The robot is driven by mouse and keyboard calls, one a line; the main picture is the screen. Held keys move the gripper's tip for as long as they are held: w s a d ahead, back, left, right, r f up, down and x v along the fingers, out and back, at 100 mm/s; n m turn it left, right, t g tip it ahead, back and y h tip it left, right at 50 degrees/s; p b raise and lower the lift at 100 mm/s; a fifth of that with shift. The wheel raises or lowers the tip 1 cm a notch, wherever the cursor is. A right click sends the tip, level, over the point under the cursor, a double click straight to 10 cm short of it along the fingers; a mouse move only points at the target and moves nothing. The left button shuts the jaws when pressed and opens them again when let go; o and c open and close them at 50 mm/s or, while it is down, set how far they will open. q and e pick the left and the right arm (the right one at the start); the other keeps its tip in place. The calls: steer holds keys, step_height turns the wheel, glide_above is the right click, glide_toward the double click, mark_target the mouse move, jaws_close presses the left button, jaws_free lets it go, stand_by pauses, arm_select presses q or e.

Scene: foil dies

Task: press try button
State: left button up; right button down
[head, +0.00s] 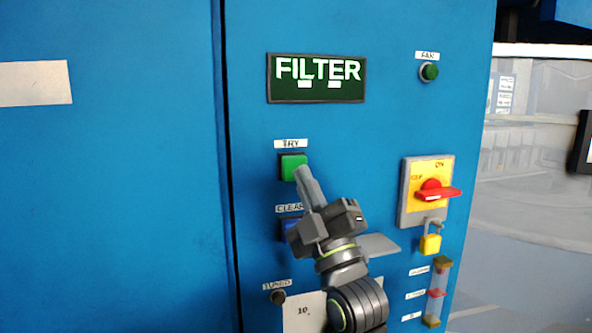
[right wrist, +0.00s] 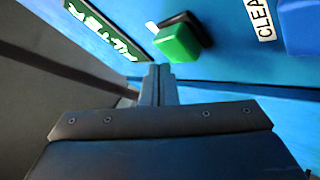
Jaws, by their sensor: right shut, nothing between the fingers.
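The TRY button (head: 294,167) is a green square in a dark frame on the blue cabinet, under a label reading TRY. It also shows in the right wrist view (right wrist: 178,43), standing out from the panel, above and a little right of the fingertips. My right gripper (head: 302,172) is shut and empty. In the head view its fingertips overlap the lower right edge of the button; I cannot tell whether they touch it. In the right wrist view the shut fingers (right wrist: 160,72) appear just below the button. My left gripper is not in view.
A blue CLEAN button (head: 290,231) sits below, partly hidden by my right gripper. Above is a FILTER display (head: 316,79). To the right are a green FAN button (head: 429,71), a red rotary switch (head: 437,191) and a yellow padlock (head: 430,243).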

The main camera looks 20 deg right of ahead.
steer(key=shift+w, duration=0.1)
stand_by(0.4)
steer(key=shift+w, duration=0.3)
steer(key=shift+w, duration=0.5)
stand_by(0.7)
steer(key=shift+s, duration=0.15)
steer(key=shift+s+b, duration=0.35)
steer(key=shift+s, duration=0.4)
steer(key=shift+s, duration=0.1)
steer(key=shift+s+d+b, duration=0.1)
steer(key=shift+s+b, duration=0.3)
steer(key=shift+s, duration=2)
